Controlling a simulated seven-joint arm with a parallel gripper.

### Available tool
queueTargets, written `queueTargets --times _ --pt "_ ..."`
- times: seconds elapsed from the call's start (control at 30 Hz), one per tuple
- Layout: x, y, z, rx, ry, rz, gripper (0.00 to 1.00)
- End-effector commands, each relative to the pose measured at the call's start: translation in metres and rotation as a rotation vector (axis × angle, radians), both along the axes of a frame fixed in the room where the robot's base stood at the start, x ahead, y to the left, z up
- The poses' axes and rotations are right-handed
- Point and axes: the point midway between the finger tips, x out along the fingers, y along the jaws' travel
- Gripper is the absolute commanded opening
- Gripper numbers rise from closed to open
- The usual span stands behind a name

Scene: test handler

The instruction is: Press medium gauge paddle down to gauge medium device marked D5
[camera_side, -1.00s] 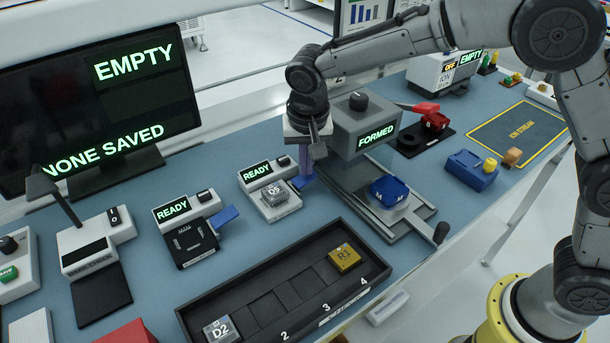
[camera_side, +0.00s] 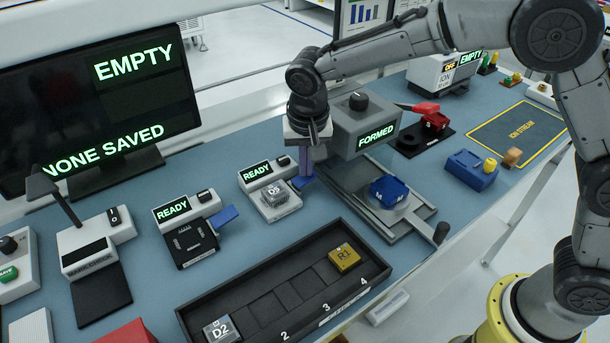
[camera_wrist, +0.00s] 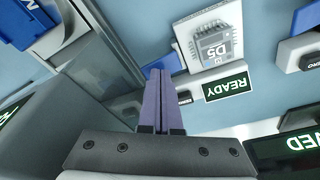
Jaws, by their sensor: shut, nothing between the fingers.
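The medium gauge (camera_side: 270,204) is a small white unit with a green READY display, and the grey device marked D5 (camera_side: 275,192) sits on it. Its blue paddle (camera_side: 302,184) sticks out on the right side. My gripper (camera_side: 303,178) is shut and empty, with its purple fingers pointing down at the paddle. In the wrist view the fingertips (camera_wrist: 160,75) overlap the blue paddle (camera_wrist: 168,63), with D5 (camera_wrist: 219,50) just beyond to the right. I cannot tell whether the fingers touch the paddle.
A grey station reading FORMED (camera_side: 372,135) stands close to the right of my gripper, with a blue part (camera_side: 389,191) on its bed. Another READY gauge (camera_side: 190,240) with a blue paddle is on the left. A dark tray (camera_side: 283,287) holding D2 and R1 lies in front.

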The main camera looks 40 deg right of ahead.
Motion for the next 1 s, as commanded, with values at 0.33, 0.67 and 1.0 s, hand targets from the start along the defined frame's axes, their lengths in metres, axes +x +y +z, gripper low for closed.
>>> queueTargets --times 0.33,0.67,1.0 --pt "0.0 0.0 -0.007 -0.001 0.002 0.0 0.0" --pt "-0.001 0.0 -0.013 -0.001 0.003 0.0 0.0" --pt "-0.001 0.0 -0.019 -0.002 0.006 0.0 0.0"
